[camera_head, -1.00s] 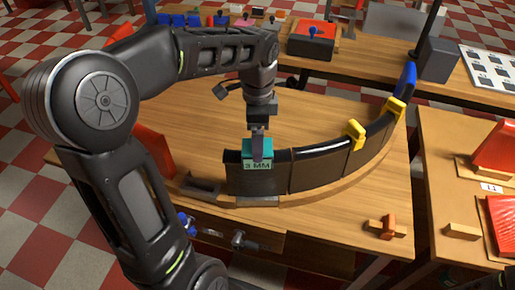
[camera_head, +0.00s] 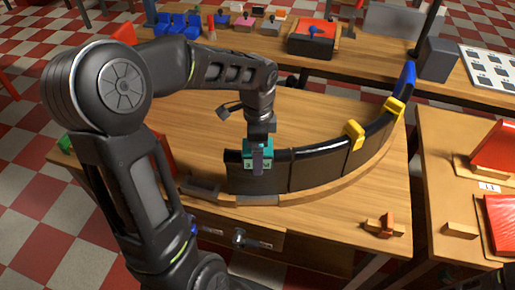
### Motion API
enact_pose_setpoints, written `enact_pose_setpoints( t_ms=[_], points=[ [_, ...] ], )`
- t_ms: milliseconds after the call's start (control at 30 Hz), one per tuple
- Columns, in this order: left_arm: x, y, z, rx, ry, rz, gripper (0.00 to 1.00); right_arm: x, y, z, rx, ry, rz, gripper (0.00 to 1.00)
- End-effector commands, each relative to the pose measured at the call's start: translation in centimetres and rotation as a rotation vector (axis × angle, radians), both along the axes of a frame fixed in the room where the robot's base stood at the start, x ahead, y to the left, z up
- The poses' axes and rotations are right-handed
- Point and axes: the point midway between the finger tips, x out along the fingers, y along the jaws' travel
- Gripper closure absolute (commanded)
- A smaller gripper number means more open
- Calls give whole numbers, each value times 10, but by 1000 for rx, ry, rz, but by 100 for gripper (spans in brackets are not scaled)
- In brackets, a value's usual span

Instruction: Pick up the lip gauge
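The teal lip gauge (camera_head: 248,146) sits on the top edge at the near left end of the black curved duct wall (camera_head: 315,165). My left gripper (camera_head: 258,160) points straight down at the gauge. One grey finger lies in front of the gauge's face and covers most of its label. The other finger is hidden, so I cannot tell whether the gripper has closed on the gauge. My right gripper is not in view.
Two yellow clamps (camera_head: 355,134) (camera_head: 394,109) sit along the curved wall, with a blue end piece (camera_head: 407,74) beyond. The wooden tabletop (camera_head: 330,108) behind the wall is clear.

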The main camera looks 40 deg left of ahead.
Motion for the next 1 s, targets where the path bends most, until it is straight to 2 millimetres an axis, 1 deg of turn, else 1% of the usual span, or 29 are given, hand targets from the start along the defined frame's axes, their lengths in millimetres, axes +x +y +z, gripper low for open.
enact_pose_setpoints(
  t_ms=[167, 1000],
  points=[
    [0, 0, 0, 0, 0, 0, 13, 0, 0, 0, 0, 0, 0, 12],
    [0, 0, 0, 0, 0, 0, 81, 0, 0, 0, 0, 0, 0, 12]
  ],
)
